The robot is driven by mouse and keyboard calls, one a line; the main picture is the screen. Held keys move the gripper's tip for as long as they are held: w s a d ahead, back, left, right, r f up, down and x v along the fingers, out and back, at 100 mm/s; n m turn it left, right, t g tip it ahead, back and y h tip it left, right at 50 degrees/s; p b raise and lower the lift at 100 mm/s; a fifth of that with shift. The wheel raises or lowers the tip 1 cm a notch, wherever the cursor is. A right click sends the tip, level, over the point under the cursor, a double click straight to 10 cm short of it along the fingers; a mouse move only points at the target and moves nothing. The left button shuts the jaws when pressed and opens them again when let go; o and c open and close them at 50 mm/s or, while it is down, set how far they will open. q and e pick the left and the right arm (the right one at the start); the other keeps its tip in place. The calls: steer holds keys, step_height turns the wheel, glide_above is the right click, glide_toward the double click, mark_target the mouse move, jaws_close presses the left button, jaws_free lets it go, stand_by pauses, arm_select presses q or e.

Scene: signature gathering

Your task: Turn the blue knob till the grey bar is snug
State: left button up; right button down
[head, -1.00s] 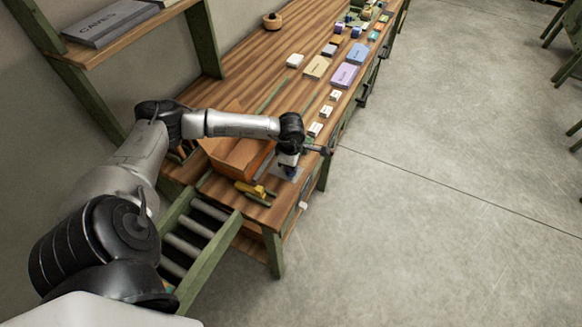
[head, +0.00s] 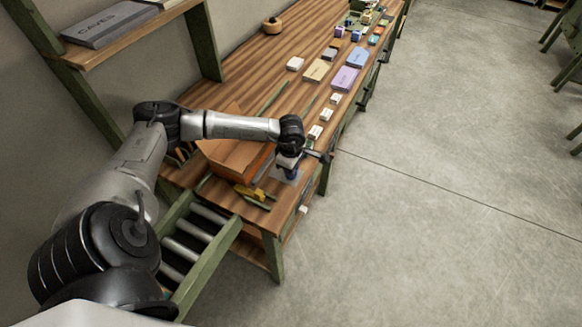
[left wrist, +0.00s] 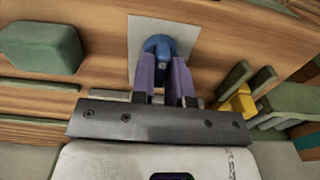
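The blue knob (left wrist: 158,44) stands on a pale square plate (left wrist: 136,28) on the wooden bench, seen in the left wrist view. My left gripper (left wrist: 163,66) has its two purple fingers close together, one on each side of the knob, and appears shut on it. In the head view my left gripper (head: 288,170) points down over the pale plate at the bench's near end, and the knob is mostly hidden beneath it. I cannot clearly make out the grey bar in either view. My right gripper is not in view.
A yellow tool (head: 248,192) and green strips lie beside the plate. An orange-brown box (head: 235,158) stands behind it. Small labelled blocks (head: 315,131) line the bench's right edge. A roller rack (head: 221,258) adjoins the near end.

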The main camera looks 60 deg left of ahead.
arm_select(q)
steer(key=o, duration=0.4)
steer(key=shift+r, duration=0.1)
step_height(320, 180, up, 14)
stand_by(0.6)
steer(key=shift+f, duration=0.2)
stand_by(0.3)
